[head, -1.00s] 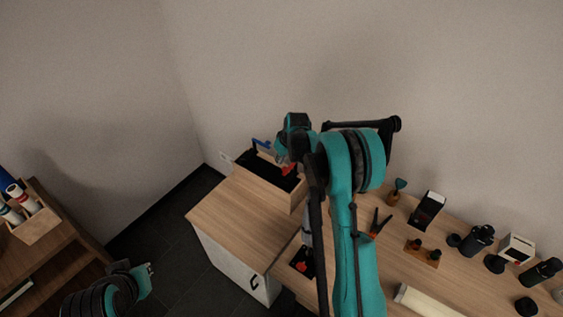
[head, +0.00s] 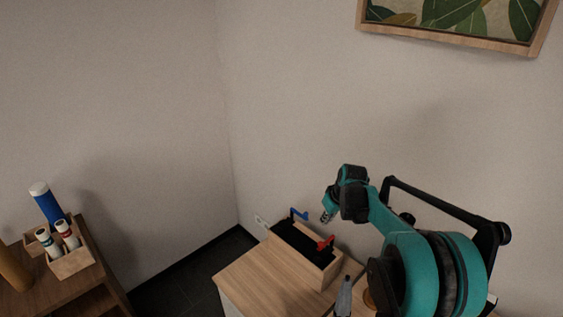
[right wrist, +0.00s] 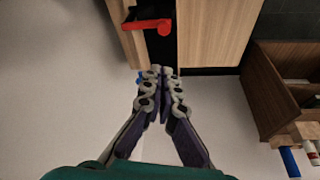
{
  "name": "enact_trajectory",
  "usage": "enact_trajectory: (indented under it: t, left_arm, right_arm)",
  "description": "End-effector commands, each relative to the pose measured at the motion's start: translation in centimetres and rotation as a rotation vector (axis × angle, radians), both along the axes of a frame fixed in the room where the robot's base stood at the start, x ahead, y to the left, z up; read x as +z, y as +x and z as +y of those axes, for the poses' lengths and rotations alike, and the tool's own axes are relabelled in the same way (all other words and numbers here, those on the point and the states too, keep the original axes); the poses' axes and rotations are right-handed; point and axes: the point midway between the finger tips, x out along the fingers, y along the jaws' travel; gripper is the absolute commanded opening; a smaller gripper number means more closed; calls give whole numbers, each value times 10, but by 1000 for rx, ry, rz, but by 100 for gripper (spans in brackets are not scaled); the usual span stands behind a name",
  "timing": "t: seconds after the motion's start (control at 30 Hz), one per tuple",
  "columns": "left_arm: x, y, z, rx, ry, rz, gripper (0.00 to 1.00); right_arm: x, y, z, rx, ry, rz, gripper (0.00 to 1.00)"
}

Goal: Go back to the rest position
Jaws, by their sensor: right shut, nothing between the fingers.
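My right gripper (head: 327,215) is at the end of the teal arm in the head view, in the air near the back wall and above the wooden box. In the right wrist view its two fingers (right wrist: 160,78) are together at the tips with nothing between them. My left gripper is not in view.
An open wooden box (head: 318,268) with a black inside stands on a wooden cabinet top (head: 255,280); a red-handled tool (head: 325,243) and a blue one (head: 298,214) show at it. At left, a brown shelf unit (head: 88,285) carries bottles in a wooden holder (head: 72,265). A framed leaf picture (head: 455,38) hangs above.

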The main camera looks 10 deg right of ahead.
Motion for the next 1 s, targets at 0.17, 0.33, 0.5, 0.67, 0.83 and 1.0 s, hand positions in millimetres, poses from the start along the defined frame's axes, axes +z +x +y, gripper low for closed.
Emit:
enact_trajectory:
  t: [0.17,0.33,0.5,0.67,0.83,1.0]
  left_arm:
    - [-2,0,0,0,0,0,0]
    - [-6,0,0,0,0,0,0]
    - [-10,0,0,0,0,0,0]
    - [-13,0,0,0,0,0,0]
    - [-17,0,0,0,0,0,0]
    - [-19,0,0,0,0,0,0]
  right_arm:
    - [17,-19,14,-16,-5,-15,0]
    - [49,-72,46,-62,-12,-55,0]
    - [68,-136,75,-115,-13,-107,0]
    - [68,-198,96,-161,-6,-159,0]
    - [52,-255,112,-203,10,-214,0]
    - [33,-288,119,-231,26,-252,0]
